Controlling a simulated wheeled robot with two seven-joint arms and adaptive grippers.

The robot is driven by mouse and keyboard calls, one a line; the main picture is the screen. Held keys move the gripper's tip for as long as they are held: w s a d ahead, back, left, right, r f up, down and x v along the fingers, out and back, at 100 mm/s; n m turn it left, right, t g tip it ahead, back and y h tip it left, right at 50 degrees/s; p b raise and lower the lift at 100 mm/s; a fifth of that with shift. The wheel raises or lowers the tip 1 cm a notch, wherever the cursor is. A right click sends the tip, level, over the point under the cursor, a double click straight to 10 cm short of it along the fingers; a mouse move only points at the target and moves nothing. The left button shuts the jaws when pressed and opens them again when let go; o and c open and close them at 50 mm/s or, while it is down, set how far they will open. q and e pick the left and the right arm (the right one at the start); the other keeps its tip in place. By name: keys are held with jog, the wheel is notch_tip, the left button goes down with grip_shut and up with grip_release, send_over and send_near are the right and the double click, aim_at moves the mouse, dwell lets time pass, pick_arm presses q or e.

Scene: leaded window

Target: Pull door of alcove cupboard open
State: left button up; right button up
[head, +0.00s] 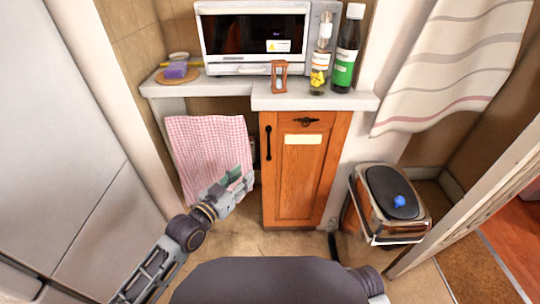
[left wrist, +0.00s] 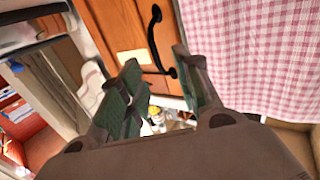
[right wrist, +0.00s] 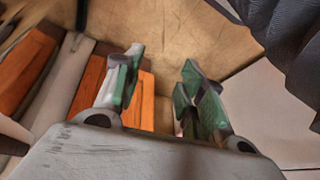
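The alcove cupboard door (head: 312,185) is orange wood and looks closed, with a black vertical handle (head: 268,143) along its left edge. My left gripper (head: 240,182) is left of the door, lower than the handle and in front of the checked towel. In the left wrist view the black handle (left wrist: 156,38) shows on the wood beyond my fingers. My left gripper (left wrist: 155,68) is open and empty, apart from the handle. My right gripper (right wrist: 162,72) is open and empty in its own wrist view, over the floor; the head view does not show its fingers.
A pink checked towel (head: 212,150) hangs left of the door. The white counter (head: 310,102) above holds bottles, an hourglass and a microwave oven (head: 255,40).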

aim_at(269, 157)
pick_arm(q)
jog(key=shift+s+d+r, duration=0.3)
jog(key=shift+d+r, duration=0.15)
jog(key=shift+r, duration=0.3)
pick_arm(e)
jog(key=shift+r, duration=0.55)
pick_arm(q)
jog(key=shift+w, duration=0.1)
jog(key=b+x, duration=0.2)
jog(key=x, duration=0.4)
jog(key=b+x, duration=0.2)
jog(key=x, duration=0.5)
jog(key=shift+d+r, duration=0.15)
jog(key=shift+w+d, duration=0.1)
jog(key=shift+w, duration=0.1)
pick_arm(e)
notch_tip(269, 157, down, 8)
jog(key=a+t+y, duration=0.1)
jog(key=a, duration=0.1)
jog(key=shift+w+m+t, duration=0.25)
jog(key=shift+m+t, duration=0.05)
jog(key=shift+m, duration=0.1)
pick_arm(q)
grip_shut()
